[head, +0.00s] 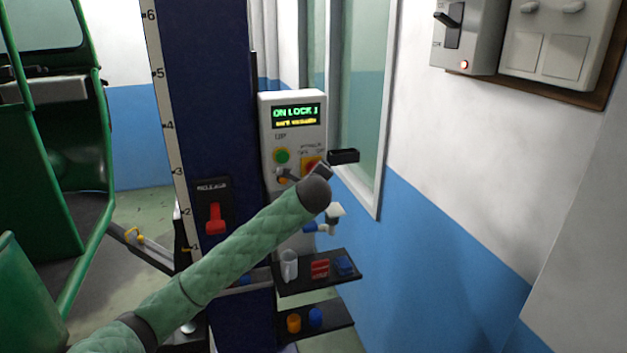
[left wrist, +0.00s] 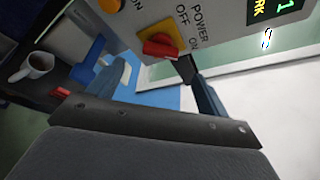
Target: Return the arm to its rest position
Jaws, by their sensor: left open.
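My left arm, in a green quilted sleeve, reaches up from the lower left in the head view. Its gripper (head: 318,168) is open in front of the control box (head: 299,112), close to the power switch (head: 309,163). In the left wrist view the red power switch (left wrist: 160,47) on its yellow plate is just beyond the gripper, and a dark finger (left wrist: 205,92) shows to its right. I cannot tell whether a finger touches the switch. No object shows in the jaws. My right gripper is not in view.
The blue lift column (head: 215,90) with a red release lever (head: 215,218) stands left of the control box. A shelf (head: 315,283) below holds a mug (head: 289,265) and small parts. A green rickshaw (head: 95,170) is at left. The blue-and-white wall (head: 440,240) is at right.

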